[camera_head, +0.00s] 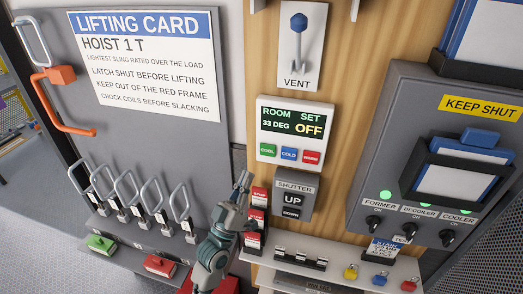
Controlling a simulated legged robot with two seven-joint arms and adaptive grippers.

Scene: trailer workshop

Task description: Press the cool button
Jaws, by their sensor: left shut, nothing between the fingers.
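A white thermostat panel (293,172) is fixed to the wooden wall. Its display (292,122) reads ROOM 33 DEG and SET OFF. Under the display sit a green button (268,150), a blue button (289,154) and a red button (311,157) in a row. Their small labels are hard to read; the green one looks like COOL. My left gripper (243,182) is shut and empty, pointing up, below and left of the green button and apart from it. My right gripper is not in view.
A shutter box (293,186) with UP and DOWN buttons hangs just below the thermostat, right of my gripper. Red tags (257,218) are close beside my gripper. A vent lever (298,35) is above. A grey switch cabinet (400,110) stands right; a ledge (345,262) juts out below.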

